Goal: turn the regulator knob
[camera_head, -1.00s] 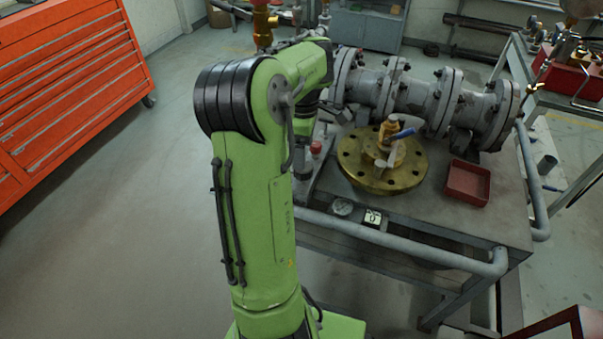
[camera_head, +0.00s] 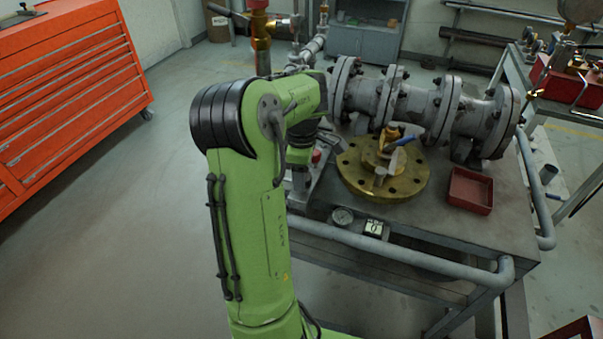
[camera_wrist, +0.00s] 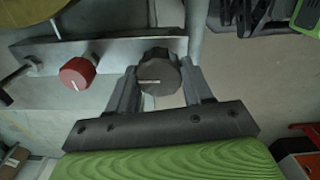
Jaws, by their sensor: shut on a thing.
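In the wrist view, a dark grey round knob (camera_wrist: 158,70) with a white pointer line aimed left sits at the right end of a grey metal panel (camera_wrist: 115,55). My gripper (camera_wrist: 160,86) has a finger on each side of this knob and is shut on it. A red knob (camera_wrist: 77,73) with a white mark is on the same panel to the left, apart from my fingers. In the head view, the red knob (camera_head: 316,157) shows beside my green arm. The arm hides my gripper and the dark knob there.
A brass flange (camera_head: 355,185) with a blue-handled valve, a red tray (camera_head: 470,191) and a grey flanged pipe (camera_head: 413,98) stand on the bench. A rail (camera_head: 400,256) runs along its front. An orange tool cabinet (camera_head: 70,95) is at left, with clear floor between.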

